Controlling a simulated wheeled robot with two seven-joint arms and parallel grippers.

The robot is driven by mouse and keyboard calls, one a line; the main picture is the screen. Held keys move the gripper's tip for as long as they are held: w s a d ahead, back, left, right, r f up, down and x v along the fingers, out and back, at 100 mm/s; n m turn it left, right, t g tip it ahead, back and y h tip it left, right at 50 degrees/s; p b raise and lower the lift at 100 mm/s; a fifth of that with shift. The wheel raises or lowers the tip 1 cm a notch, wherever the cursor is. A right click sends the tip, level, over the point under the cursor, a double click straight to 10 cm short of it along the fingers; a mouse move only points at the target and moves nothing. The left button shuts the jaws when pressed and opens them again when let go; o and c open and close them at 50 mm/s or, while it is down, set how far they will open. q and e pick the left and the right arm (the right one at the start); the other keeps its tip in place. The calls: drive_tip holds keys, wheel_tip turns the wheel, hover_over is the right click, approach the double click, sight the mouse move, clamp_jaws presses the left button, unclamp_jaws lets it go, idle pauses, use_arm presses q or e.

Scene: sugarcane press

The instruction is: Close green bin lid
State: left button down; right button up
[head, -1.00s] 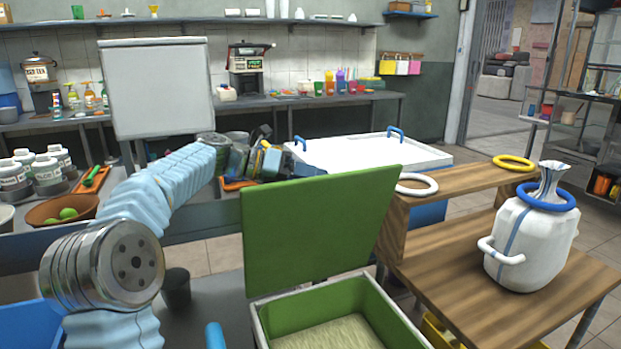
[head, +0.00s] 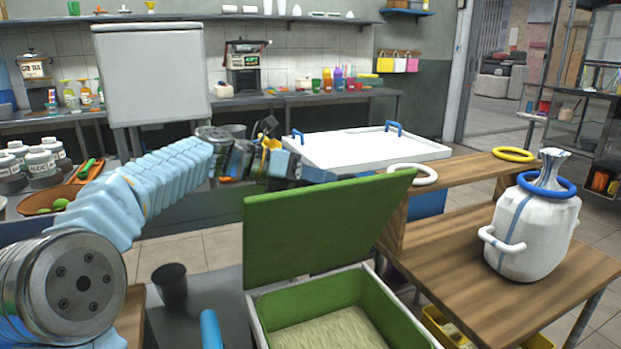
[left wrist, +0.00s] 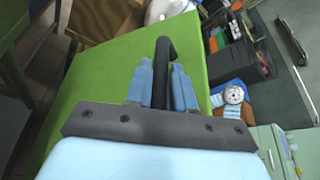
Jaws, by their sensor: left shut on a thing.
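The green bin (head: 385,308) stands at the bottom centre of the head view with its top open and pale material inside. Its green lid (head: 315,232) stands raised at the bin's far side, steeply tilted. My left arm reaches around from the left, and my left gripper (head: 320,175) is behind the lid's upper edge, partly hidden by it. In the left wrist view, the blue fingers (left wrist: 162,78) are shut on a black handle (left wrist: 163,50) over the green lid face (left wrist: 110,70). My right gripper is not in view.
A wooden table (head: 480,290) with a white sack (head: 530,235) and a blue ring stands right of the bin. A white ring (head: 412,184) lies close to the lid's right edge. A dark cup (head: 170,286) stands left of the bin. A white-topped chest (head: 365,148) is behind.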

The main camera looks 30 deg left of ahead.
use_arm(q)
drive_tip(key=s+d+f+m+t+y+b, duration=0.2)
drive_tip(key=s+d+f+m+y+b, duration=0.15)
drive_tip(key=s+d+f+b, duration=0.65)
drive_tip(key=s+d+f+m+t+b, duration=0.1)
drive_tip(key=s+d+f+m+b, duration=0.1)
drive_tip(key=f+b, duration=0.3)
drive_tip(key=s+d+f+m+t+y+b, duration=0.1)
drive_tip(key=d+f+m+b, duration=0.3)
drive_tip(key=f, duration=0.7)
drive_tip(key=shift+s+d+t+b, duration=0.3)
drive_tip(key=shift+s+b, duration=0.6)
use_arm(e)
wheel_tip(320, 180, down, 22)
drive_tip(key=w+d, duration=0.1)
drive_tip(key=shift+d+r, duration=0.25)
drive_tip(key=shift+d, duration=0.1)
use_arm(q)
drive_tip(key=shift+f+m+y, duration=0.1)
drive_tip(key=shift+m+y, duration=0.15)
drive_tip(key=c, duration=1.1)
unclamp_jaws()
drive_tip(key=shift+o, duration=0.2)
